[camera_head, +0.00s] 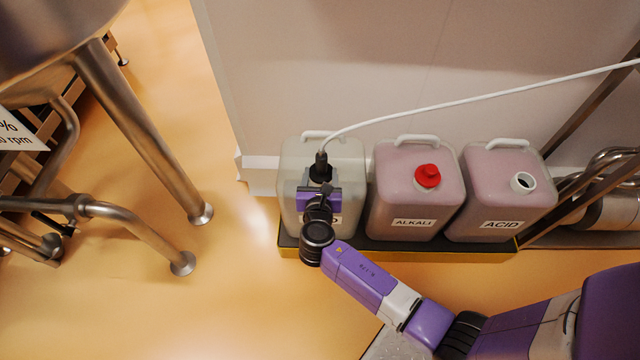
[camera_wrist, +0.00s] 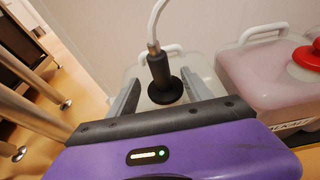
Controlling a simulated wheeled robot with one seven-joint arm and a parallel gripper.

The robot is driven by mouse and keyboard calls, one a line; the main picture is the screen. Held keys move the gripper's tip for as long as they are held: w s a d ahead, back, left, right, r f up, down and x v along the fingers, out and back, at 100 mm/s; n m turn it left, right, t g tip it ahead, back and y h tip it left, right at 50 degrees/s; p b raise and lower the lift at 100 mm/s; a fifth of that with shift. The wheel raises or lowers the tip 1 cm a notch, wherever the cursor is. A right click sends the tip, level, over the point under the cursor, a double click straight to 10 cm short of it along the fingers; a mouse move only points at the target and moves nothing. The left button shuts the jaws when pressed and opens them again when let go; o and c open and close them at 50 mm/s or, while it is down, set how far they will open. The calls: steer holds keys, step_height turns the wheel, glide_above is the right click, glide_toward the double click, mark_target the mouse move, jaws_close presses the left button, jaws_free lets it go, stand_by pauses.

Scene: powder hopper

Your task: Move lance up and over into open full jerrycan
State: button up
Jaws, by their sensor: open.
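The lance (camera_head: 321,168) has a black handle with a wide flange and a white hose from its top. It stands upright in the neck of the leftmost jerrycan (camera_head: 345,170), which is pale, see-through and looks empty. My gripper (camera_head: 319,186) is open at the lance. In the wrist view the lance handle (camera_wrist: 162,72) shows between its two grey fingers (camera_wrist: 160,92), with gaps on both sides. The open full jerrycan (camera_head: 500,190), labelled ACID, stands at the right end with pinkish contents and a bare white neck (camera_head: 523,182). My arm hides most of the left can's label.
A full ALKALI jerrycan (camera_head: 410,195) with a red cap (camera_head: 428,176) stands between the two. All three stand in a black and yellow tray (camera_head: 400,250) against a pale wall. The white hose (camera_head: 480,95) runs up right. Metal legs (camera_head: 140,130) stand left.

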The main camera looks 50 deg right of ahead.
mark_target(321, 166)
steer(key=shift+b+x, duration=1.05)
steer(key=shift+x, duration=2.35)
jaws_close()
